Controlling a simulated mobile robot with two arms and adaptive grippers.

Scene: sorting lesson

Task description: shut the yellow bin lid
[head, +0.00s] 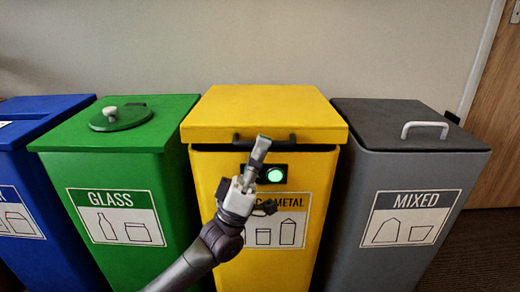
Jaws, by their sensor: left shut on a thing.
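The yellow bin (212,195) stands in the middle of the head view, with a METAL label partly hidden by my arm. Its yellow lid (265,108) lies nearly level over the top. A thin dark line runs under the lid's front edge, and I cannot tell whether the lid is fully down. A dark bar handle (240,137) is on the lid's front. My left gripper (262,143) reaches up from below and is shut on this handle, covering its middle. My right gripper is not in view.
A green light (275,175) glows on the bin's front, just right of my gripper. The green GLASS bin (115,165) and a blue bin (45,180) stand left. The grey MIXED bin (400,180) stands close on the right. A wall (270,45) is behind.

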